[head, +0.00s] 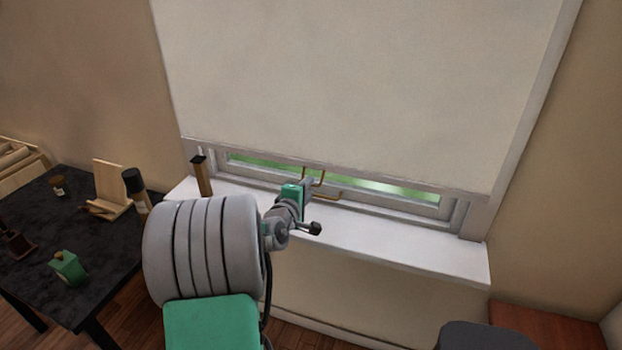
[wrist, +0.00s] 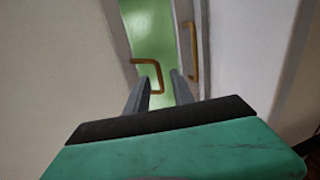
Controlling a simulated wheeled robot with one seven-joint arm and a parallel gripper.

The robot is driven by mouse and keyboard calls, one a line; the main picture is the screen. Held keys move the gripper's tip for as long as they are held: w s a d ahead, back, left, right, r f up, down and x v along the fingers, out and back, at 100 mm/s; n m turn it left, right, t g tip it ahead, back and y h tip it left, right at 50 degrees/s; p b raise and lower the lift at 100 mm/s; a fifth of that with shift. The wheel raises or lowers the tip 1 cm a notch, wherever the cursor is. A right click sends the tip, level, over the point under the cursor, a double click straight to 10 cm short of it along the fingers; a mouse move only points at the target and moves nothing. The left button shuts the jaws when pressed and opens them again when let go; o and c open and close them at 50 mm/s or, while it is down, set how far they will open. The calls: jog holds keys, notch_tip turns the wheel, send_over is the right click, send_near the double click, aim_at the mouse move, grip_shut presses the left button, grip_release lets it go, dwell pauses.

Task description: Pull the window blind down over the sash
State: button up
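The cream window blind (head: 340,75) hangs over most of the window, its bottom edge a little above the sill. Its brass pull (head: 321,178) is at that edge and shows at the left in the wrist view (wrist: 157,66). A strip of the sash (head: 405,205) shows below the blind. The sash has its own brass handle (head: 328,196), to the right in the wrist view (wrist: 193,55). My gripper (head: 309,183) is at the blind's pull. In the wrist view its fingers (wrist: 161,78) are apart, with part of the pull seen between them; contact cannot be told.
The white sill (head: 400,245) juts out below the window. A dark-topped brown post (head: 202,178) stands on its left end. A black table (head: 105,255) at left holds a wooden stand (head: 109,183), a dark-capped bottle (head: 136,188) and a green object (head: 68,267). The right sill is clear.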

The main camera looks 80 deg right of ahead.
jog(key=x, duration=0.3)
jog(key=shift+d, duration=0.15)
jog(key=shift+c, duration=0.2)
grip_shut()
dwell(1.0)
